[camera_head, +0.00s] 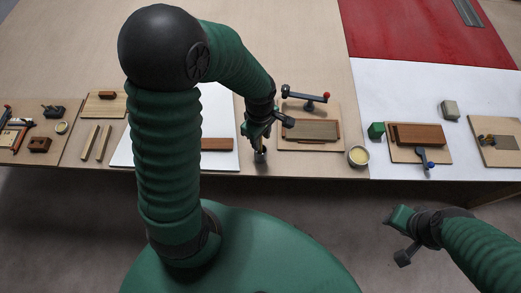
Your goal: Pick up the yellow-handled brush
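My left gripper (267,134) hangs over the front part of the table, its two fingers apart. Just below it stands a small dark pot (261,156) with a hint of yellow at its top. The gripper covers much of that spot, so I cannot tell whether a yellow brush handle stands there or whether the gripper touches it. A small yellowish and dark tool (488,139) lies on a board at the far right; it is too small to identify. My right gripper (399,237) is open and empty, off the table's front edge over the floor.
Right of the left gripper are a framed board (311,146), a red-knobbed tool (305,97) and a tin of pale yellow stuff (358,156). Wooden strips (89,142) lie at left.

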